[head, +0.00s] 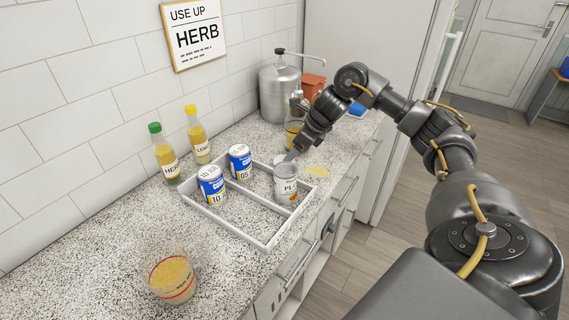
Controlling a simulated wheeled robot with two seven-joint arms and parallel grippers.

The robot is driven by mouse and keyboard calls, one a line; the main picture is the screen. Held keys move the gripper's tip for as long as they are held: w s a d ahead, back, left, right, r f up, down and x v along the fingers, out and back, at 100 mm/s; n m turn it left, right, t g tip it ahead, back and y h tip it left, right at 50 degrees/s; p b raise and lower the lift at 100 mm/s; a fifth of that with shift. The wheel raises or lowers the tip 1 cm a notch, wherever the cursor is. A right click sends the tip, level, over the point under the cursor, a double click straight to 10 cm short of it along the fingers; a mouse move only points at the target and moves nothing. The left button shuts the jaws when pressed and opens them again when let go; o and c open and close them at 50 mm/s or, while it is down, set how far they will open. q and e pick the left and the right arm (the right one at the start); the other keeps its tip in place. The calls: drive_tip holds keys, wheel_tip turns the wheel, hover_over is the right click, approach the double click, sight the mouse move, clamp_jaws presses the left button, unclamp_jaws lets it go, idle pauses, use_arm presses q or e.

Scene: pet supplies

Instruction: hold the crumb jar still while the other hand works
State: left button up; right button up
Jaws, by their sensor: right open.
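A clear container of tan crumbs (172,279) with a red line around it stands on the counter at the front left. Another glass vessel with yellowish contents (293,136) stands at the back, partly hidden behind my right gripper; I cannot tell which one is the crumb jar. My right gripper (291,156) is open, its fingertips just above or at the rim of a grey-white can (287,184) marked "PL". Whether they touch the can is unclear. My left gripper is not in view.
A white divided tray (243,240) holds the can and two blue-and-white cans (211,186) (240,162). Two bottles (165,154) (198,136), a steel canister (281,88) and an orange pot (313,86) stand behind.

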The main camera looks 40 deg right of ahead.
drive_tip(key=shift+w+f, duration=0.1)
drive_tip(key=shift+f, duration=0.05)
drive_tip(key=p+x, duration=0.1)
drive_tip(key=x, duration=0.4)
drive_tip(key=shift+d+p, duration=0.1)
drive_tip(key=shift+p, duration=0.2)
drive_tip(key=c, duration=0.7)
